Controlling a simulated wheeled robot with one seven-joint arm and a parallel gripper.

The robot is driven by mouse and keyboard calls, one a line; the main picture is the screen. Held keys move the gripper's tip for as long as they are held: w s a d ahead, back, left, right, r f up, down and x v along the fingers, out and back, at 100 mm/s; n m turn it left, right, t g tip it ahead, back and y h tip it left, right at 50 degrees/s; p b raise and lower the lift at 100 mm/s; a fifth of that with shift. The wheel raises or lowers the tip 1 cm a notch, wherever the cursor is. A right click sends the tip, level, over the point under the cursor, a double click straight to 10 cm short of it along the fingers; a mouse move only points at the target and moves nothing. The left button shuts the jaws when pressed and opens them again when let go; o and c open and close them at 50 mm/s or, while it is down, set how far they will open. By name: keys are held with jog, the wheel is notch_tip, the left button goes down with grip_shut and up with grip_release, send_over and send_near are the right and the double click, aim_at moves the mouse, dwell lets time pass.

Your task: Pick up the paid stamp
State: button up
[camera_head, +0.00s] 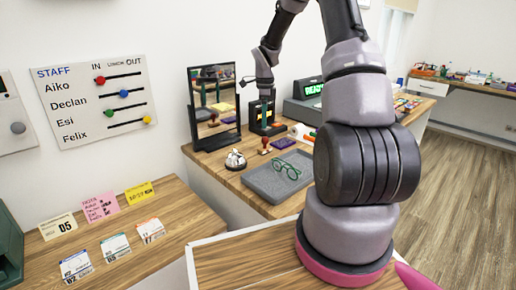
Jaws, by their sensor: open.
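My gripper (266,122) hangs at the back of the wooden counter, right of the mirror; its fingers are small and dark here. Its jaws are open. A small stamp with a reddish-brown handle (265,144) stands on the counter just below the gripper in the picture, seemingly apart from it. I cannot read any wording on it, so I cannot tell whether it is the paid stamp. A purple pad (283,143) lies to its right. A small white and red item (301,131) lies further right, too small to make out.
A silver bell (235,160) and a grey tray (268,183) with green glasses (287,168) are in front. A framed mirror (215,108) stands left. A register reading READY (308,88) stands behind. My arm hides the counter's right part. Cards stand on the left desk (165,245).

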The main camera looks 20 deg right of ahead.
aim_at(265, 138)
notch_tip(265, 138, down, 4)
jog(key=shift+r, duration=0.25)
jog(key=shift+d+f, duration=0.2)
jog(key=shift+f, duration=2.45)
grip_shut()
